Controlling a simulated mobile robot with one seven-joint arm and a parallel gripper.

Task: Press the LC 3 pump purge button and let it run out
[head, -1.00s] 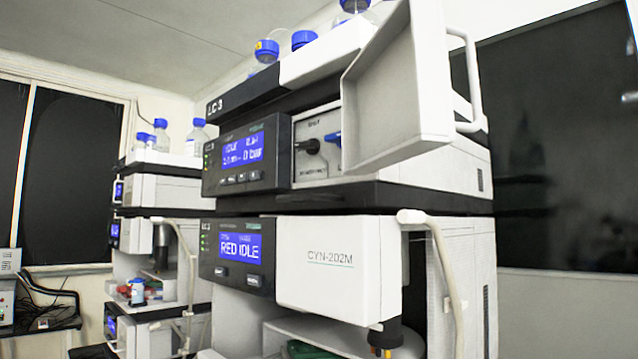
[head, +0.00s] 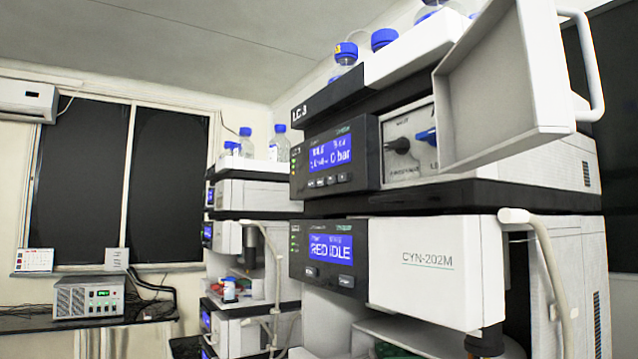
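The LC 3 stack (head: 318,108) stands at the right in the head view. Its pump module (head: 335,157) has a blue screen that seems to end in "0 bar", with a row of small buttons (head: 328,181) below it. The button labels are too small to read. Right of the screen is a valve panel (head: 408,145) with a black knob and a blue knob. A white pump door (head: 505,90) is swung open beside it and covers part of the panel. My gripper is not in view.
Below the pump, a CYN-202M module (head: 425,262) shows "RED IDLE". Blue-capped bottles (head: 384,39) stand on top. A second stack (head: 240,195) is behind, left. A grey box (head: 88,297) sits on a dark bench at far left.

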